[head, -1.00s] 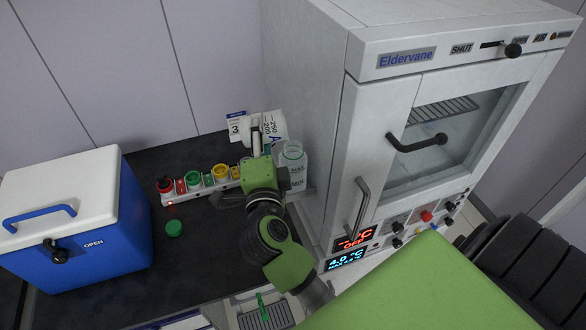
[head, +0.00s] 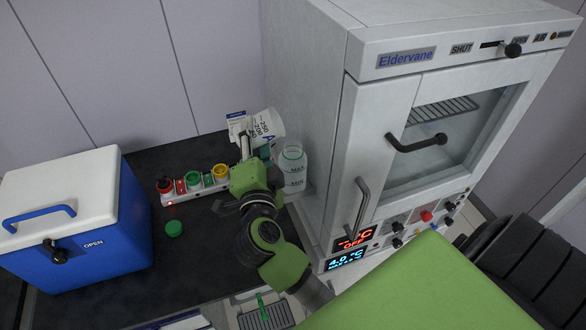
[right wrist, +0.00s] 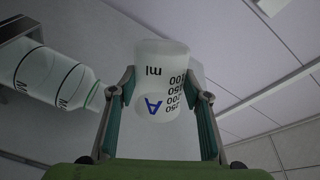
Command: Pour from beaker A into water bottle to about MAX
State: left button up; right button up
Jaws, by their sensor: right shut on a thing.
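Beaker A (head: 268,123), white with a blue A and black volume marks, is held tilted above the bench. My right gripper (head: 249,150) is shut on it; in the right wrist view beaker A (right wrist: 160,75) sits between the two fingers (right wrist: 160,105). The water bottle (head: 292,168), translucent with MAX and MIN marks and a green-tinted neck ring, stands open just right of the gripper. The bottle also shows at the left of the right wrist view (right wrist: 48,75). No pouring stream is visible, and I cannot tell the liquid levels. My left gripper is out of view.
A green cap (head: 174,229) lies on the dark bench. A strip with red, green and yellow round fittings (head: 192,182) lies left of the gripper. A blue cooler box (head: 85,240) stands at left. The Eldervane cabinet (head: 345,150) rises close right of the bottle.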

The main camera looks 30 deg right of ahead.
jog(key=w+a+r, duration=0.2)
jog(key=a+r, duration=0.2)
jog(key=a, duration=0.1)
jog(key=shift+w+r, duration=0.3)
jog(key=n, duration=0.8)
jog(key=r+n, duration=0.1)
jog(key=n, duration=0.3)
jog(key=shift+n, duration=0.3)
